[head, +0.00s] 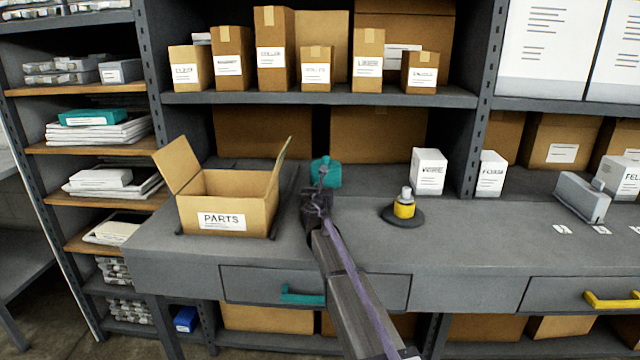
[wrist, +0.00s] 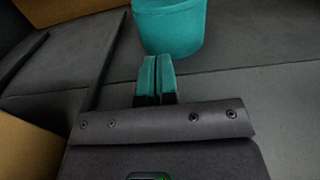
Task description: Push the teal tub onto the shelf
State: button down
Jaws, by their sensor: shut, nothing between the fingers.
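The teal tub (head: 332,173) stands upright at the back of the grey workbench, just beyond my gripper (head: 322,178) in the head view, where my arm hides part of it. In the wrist view the tub (wrist: 168,28) shows at the top, its upper part cut off by the frame. My gripper (wrist: 157,66) is shut and empty, its teal fingertips pointing at the tub's base. The tips look close to the tub; I cannot tell if they touch it. The grey shelf (head: 300,98) runs above the bench and holds several small cardboard boxes.
An open PARTS box (head: 222,200) stands close to the left of my gripper. A yellow and grey object on a dark round base (head: 403,210) stands to the right. White cartons (head: 428,170) stand farther right. Large cardboard boxes (head: 378,135) fill the space under the shelf.

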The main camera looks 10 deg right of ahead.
jog(key=v, duration=1.8)
jog(key=shift+d, duration=0.1)
